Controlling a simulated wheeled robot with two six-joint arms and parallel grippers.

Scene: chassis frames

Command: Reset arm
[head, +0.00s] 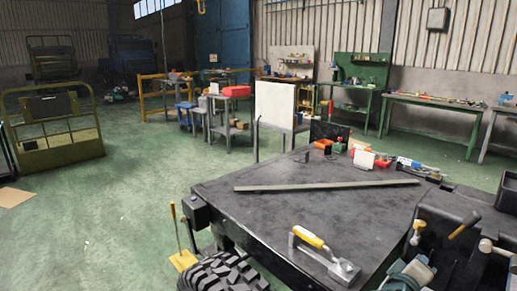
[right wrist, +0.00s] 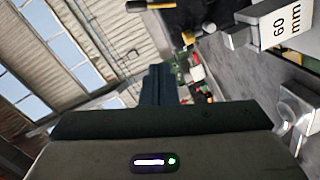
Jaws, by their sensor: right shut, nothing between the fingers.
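My right gripper (right wrist: 155,72) shows in the right wrist view, its dark fingers together above the wide grey wrist body with a small lit indicator. It holds nothing. It points toward the wall and the upper part of the hall, apart from any object. I cannot make out its fingertips clearly in the head view. My left gripper is not in either view.
A dark chassis top (head: 290,215) fills the lower right, carrying a long flat bar (head: 325,186) and a yellow-handled tool (head: 312,239). Red and white small parts (head: 363,156) lie at its far edge. A block marked 60 mm (right wrist: 277,27) is close at upper right. Green floor is open at left.

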